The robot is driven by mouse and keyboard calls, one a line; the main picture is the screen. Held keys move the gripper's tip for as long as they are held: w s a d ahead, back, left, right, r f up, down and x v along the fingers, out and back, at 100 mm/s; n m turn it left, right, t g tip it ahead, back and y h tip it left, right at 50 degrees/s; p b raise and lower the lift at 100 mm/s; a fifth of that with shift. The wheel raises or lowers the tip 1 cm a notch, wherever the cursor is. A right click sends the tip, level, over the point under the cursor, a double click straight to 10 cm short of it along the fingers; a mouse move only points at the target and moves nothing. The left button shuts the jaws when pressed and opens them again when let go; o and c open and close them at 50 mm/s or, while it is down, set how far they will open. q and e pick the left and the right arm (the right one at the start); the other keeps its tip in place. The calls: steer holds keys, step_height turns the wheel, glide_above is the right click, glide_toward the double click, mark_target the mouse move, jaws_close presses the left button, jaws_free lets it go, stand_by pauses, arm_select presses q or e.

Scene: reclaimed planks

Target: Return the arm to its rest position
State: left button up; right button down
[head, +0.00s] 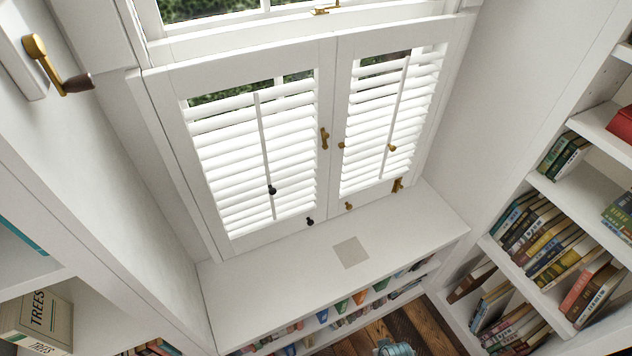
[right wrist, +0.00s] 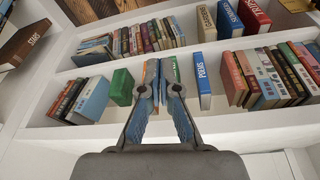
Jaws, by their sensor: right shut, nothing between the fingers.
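My right gripper (right wrist: 160,80) shows in the right wrist view, with grey links and blue-padded fingers. It is shut with nothing between the fingers. Bookshelves lie beyond it, and the fingers overlap some books in the picture; I cannot tell the distance. In the head view a small teal-grey shape (head: 394,348) shows at the bottom edge, too cut off to tell what it is. My left gripper is in neither view.
White louvred shutters (head: 255,150) with brass and black knobs stand above a white bench (head: 290,268) bearing a grey square (head: 350,252). A brass crank (head: 55,70) juts out at the upper left. Shelves of books (head: 550,240) line the right. The bench top is otherwise clear.

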steer(key=s+f+g, duration=0.1)
steer(key=s+f, duration=0.2)
steer(key=f, duration=0.6)
steer(key=s+f, duration=0.4)
steer(key=f, duration=0.5)
steer(key=s+d+f, duration=0.3)
steer(key=s+f, duration=0.7)
steer(key=s, duration=0.4)
steer(key=shift+f+g, duration=0.25)
steer(key=shift+g, duration=0.15)
steer(key=shift+d, duration=0.15)
